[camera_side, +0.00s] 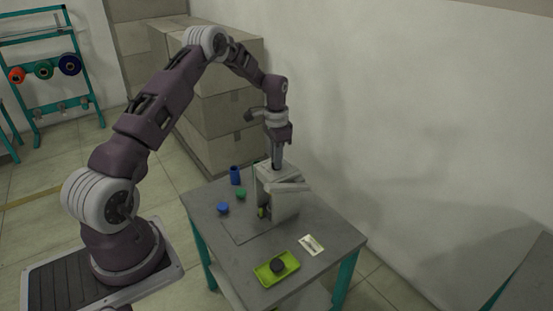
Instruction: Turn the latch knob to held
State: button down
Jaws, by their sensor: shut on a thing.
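A grey bobbin winder (282,201) stands on the small table. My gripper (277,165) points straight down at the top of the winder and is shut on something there. The gripped part lies at the place where the fingers meet the winder, but it is too small and covered to make out. I take it to be the latch knob, though its shape and its turned position cannot be told from this view.
The grey table (330,236) holds a green tray (262,275) with a dark round piece (277,265), a white card (311,245), blue (223,208) and green (241,193) spools, and a blue cup (235,175). Stacked boxes (225,145) and a wall stand behind.

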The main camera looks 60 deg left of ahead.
jog(key=shift+n, duration=1.1)
jog(key=c, duration=1.5)
grip_release()
jog(key=shift+r, duration=0.1)
